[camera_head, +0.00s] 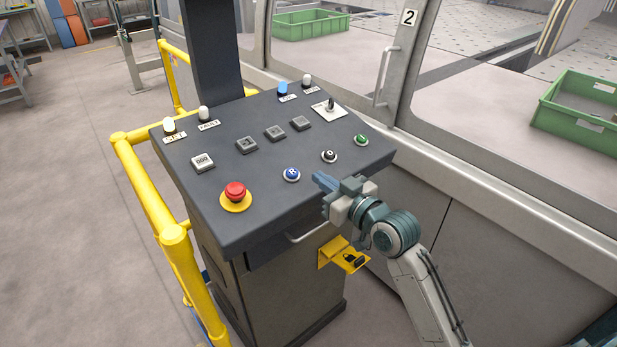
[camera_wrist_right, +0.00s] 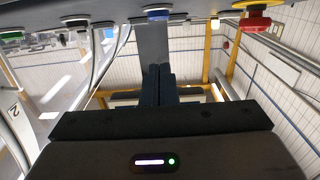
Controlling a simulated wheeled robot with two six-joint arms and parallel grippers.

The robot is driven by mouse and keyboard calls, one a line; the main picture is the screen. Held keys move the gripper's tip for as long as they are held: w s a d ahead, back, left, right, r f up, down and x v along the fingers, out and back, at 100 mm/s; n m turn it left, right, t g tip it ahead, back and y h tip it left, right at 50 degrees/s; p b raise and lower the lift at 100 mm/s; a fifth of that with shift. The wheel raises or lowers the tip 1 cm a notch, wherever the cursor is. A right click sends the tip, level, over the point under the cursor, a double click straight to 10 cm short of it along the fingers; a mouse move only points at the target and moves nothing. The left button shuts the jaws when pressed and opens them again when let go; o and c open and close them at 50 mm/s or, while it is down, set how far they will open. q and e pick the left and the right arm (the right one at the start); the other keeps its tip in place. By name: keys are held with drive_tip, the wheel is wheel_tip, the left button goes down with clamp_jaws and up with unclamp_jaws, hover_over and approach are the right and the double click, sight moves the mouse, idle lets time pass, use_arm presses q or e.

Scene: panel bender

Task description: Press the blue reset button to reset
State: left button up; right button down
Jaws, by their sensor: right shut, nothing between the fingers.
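The blue reset button (camera_head: 291,174), marked with an R, sits near the front edge of the dark sloped control panel (camera_head: 235,188). My right gripper (camera_head: 318,178) is shut and empty, its fingertips just to the right of the blue button. I cannot tell for sure whether they touch it, but a small gap seems to show. In the right wrist view the picture is upside down. The blue button (camera_wrist_right: 157,14) is at the top, in line with the shut fingers (camera_wrist_right: 158,72). My left gripper is not in view.
A red emergency stop (camera_head: 235,192) on a yellow base is left of the blue button. A black button (camera_head: 329,156) and a green button (camera_head: 361,140) are to its right. A yellow rail (camera_head: 150,190) runs along the left. A yellow lock bracket (camera_head: 343,256) juts out below the panel.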

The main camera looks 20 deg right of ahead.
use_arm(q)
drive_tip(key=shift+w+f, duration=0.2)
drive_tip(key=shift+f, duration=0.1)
use_arm(e)
drive_tip(key=shift+v, duration=1.2)
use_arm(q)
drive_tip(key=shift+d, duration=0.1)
use_arm(e)
drive_tip(key=shift+r, duration=0.15)
